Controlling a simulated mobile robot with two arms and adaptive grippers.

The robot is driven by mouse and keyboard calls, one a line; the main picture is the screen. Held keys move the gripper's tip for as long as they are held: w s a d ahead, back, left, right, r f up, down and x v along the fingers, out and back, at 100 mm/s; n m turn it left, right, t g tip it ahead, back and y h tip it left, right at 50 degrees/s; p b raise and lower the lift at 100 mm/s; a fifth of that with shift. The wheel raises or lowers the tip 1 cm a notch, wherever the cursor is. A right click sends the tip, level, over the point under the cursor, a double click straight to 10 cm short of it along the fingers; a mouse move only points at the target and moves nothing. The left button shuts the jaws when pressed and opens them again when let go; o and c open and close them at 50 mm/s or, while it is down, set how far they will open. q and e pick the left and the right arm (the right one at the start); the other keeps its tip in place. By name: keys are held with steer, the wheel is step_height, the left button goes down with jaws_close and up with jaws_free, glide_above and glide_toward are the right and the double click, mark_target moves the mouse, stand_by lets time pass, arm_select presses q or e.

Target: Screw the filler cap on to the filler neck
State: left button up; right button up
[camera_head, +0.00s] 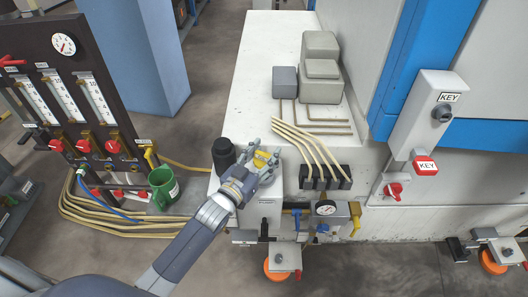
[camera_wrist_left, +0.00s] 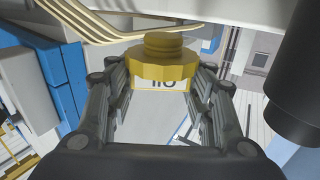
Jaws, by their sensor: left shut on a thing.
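The yellow filler cap (camera_head: 260,158) is between the fingers of my left gripper (camera_head: 262,168), above the pale box-shaped unit (camera_head: 265,211). In the left wrist view the cap (camera_wrist_left: 163,70) has a ridged rim and a narrower yellow stub. The fingers of the left gripper (camera_wrist_left: 163,88) are closed against both sides of the cap. I cannot make out the filler neck, so I cannot tell whether the cap touches it. My right gripper is not in view.
A black cylinder (camera_head: 223,153) stands close left of the gripper, also large in the wrist view (camera_wrist_left: 297,75). Yellow hoses (camera_head: 308,148) run close on the right.

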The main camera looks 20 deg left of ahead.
mark_target(264, 162)
arm_select(q)
step_height(264, 162, down, 3)
steer(key=shift+f+b, duration=0.1)
steer(key=shift+b, duration=0.75)
steer(key=shift+f, duration=0.35)
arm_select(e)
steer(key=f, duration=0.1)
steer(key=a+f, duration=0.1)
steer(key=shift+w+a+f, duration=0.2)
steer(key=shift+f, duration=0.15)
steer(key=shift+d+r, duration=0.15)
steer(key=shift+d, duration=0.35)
arm_select(q)
steer(key=shift+r+p, duration=0.1)
steer(key=shift+p, duration=0.2)
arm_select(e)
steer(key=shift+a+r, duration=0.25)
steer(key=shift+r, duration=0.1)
arm_select(q)
steer(key=shift+f+b, duration=1)
steer(key=shift+f, duration=0.45)
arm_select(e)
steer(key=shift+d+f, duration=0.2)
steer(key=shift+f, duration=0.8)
arm_select(q)
steer(key=o, duration=1.1)
steer(key=shift+s, duration=0.1)
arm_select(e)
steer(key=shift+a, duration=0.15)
